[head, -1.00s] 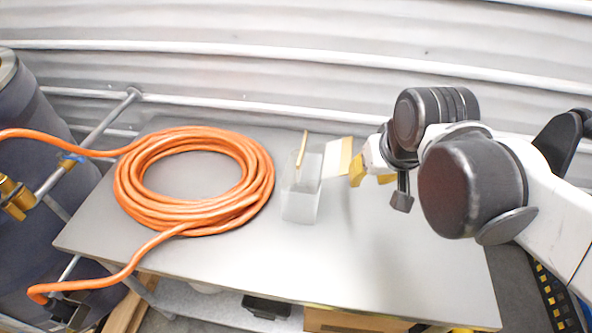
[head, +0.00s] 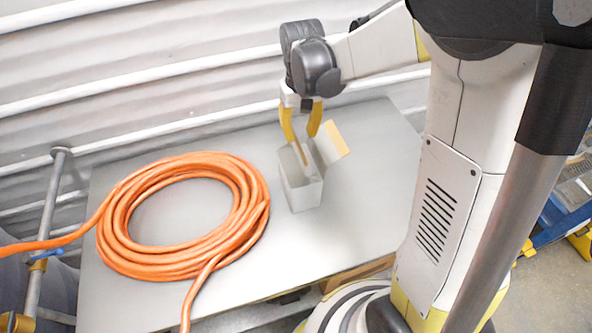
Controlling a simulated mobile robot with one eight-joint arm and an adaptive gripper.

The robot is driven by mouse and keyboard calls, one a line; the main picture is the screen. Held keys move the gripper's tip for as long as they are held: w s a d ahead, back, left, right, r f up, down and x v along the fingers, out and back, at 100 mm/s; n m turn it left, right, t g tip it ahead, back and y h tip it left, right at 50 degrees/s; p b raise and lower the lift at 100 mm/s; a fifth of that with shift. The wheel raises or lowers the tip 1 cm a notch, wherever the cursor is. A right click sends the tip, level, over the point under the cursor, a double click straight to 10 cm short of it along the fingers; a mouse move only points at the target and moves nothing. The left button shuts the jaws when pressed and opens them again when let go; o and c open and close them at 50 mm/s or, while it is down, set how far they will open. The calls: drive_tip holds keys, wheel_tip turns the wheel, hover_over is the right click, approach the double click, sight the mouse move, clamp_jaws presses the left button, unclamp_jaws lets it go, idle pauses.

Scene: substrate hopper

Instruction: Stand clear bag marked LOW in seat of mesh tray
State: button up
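A small translucent pale tray (head: 301,195) stands on the metal table, right of the orange hose. A thin tan-edged item (head: 302,155) shows at the tray's mouth, tilted. A pale, flat bag-like piece with a yellow edge (head: 328,144) leans at the tray's back right; I cannot tell whether its lower end is inside the tray. No LOW marking is legible on either. My gripper (head: 302,139) points down above the tray's back, its yellow fingers apart with a visible gap. The right finger is close to the yellow-edged piece; contact is unclear.
A coiled orange hose (head: 188,268) covers the left of the table (head: 345,222). The tabletop right of the tray is clear up to my own column. A corrugated wall with white rails (head: 130,138) stands behind the table.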

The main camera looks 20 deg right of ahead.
sight(299, 146)
drive_tip(key=f, duration=0.6)
drive_tip(key=shift+s+a+f+b, duration=0.15)
drive_tip(key=shift+s+a+b, duration=0.05)
drive_tip(key=shift+b, duration=0.1)
clamp_jaws()
